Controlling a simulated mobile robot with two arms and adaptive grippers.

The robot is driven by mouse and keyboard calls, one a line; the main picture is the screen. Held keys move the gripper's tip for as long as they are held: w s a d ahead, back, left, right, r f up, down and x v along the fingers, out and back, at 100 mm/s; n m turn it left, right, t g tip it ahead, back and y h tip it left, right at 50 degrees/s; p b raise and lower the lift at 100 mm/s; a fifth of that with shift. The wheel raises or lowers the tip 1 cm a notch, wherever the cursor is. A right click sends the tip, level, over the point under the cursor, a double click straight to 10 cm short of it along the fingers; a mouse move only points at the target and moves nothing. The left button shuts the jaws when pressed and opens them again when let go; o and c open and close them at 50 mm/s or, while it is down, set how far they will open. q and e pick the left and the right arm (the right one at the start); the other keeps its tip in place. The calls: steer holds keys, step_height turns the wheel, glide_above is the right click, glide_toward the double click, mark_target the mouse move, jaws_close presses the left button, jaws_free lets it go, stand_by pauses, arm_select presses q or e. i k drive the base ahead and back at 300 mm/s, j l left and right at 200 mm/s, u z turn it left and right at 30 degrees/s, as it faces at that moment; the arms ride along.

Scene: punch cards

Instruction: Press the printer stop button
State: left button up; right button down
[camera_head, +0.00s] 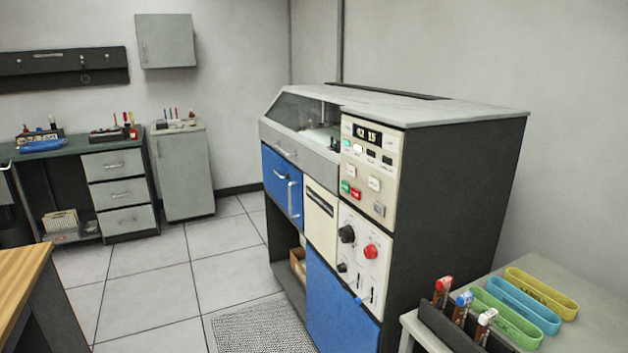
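The printer (450,185) is a large dark cabinet with a pale top, blue panels and a cream control panel facing front-left. The upper panel has a display (367,134) reading "42 15" and several small buttons. On its lower left are a green button (345,186) and a red button (355,193). Below, a lower panel holds a large round red button (370,251) and a black knob (347,233). The labels are too small to read, so I cannot tell which red one is the stop button. Neither of my grippers is in view.
A side table (590,310) at the lower right bears coloured trays and a dark rack (450,330) of capped tubes, close to the printer. A wooden table (22,275) is at the lower left. The tiled floor (150,300) between is open, with a textured mat (262,325) before the printer.

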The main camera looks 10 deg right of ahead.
mark_target(356, 194)
steer(key=i+j, duration=0.25)
steer(key=j, duration=0.15)
steer(key=i+j, duration=0.25)
steer(key=i+j+z, duration=0.1)
steer(key=j, duration=0.4)
steer(key=i+j, duration=0.35)
